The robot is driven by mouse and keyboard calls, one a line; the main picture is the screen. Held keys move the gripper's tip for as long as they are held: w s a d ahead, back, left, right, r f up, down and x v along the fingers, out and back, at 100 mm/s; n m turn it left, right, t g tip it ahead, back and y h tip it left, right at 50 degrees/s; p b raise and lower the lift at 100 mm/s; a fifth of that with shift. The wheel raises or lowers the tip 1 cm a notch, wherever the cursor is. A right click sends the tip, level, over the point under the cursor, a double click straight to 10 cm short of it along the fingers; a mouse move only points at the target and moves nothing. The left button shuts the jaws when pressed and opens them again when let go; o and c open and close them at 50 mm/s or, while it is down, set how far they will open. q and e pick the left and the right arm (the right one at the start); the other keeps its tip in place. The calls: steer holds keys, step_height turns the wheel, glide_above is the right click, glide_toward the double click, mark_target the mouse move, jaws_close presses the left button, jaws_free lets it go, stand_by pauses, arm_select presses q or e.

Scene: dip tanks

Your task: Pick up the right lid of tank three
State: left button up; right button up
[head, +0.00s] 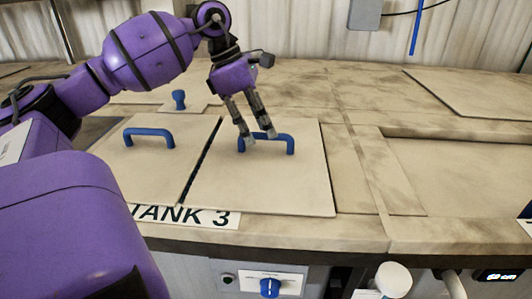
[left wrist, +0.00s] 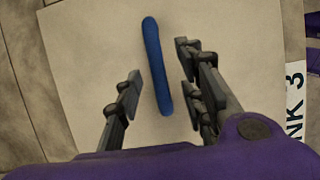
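Tank three's right lid (head: 300,190) is a flat beige panel with a blue bar handle (head: 290,145). It lies flat on the counter behind the "TANK 3" label (head: 185,215). My left gripper (head: 258,136) is over the handle's left part in the head view. In the left wrist view my left gripper (left wrist: 160,95) is open, with the blue handle (left wrist: 157,65) running between its fingers. I cannot tell whether a finger touches it. The left lid (head: 130,175) with its own blue handle (head: 148,133) lies beside it. My right gripper is not in view.
A small lid with a blue knob (head: 179,98) lies behind the two lids. A blue dial (head: 269,287) is on the front panel. The counter to the right holds an uncovered-looking recessed area (head: 465,180). A grey box (head: 365,14) hangs on the back wall.

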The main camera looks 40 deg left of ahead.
mark_target(266, 136)
arm_select(q)
steer(key=x, duration=0.3)
steer(key=shift+w+d+f, duration=0.1)
steer(key=shift+w+f, duration=0.15)
steer(key=shift+w, duration=0.05)
jaws_close()
steer(key=shift+r, duration=0.15)
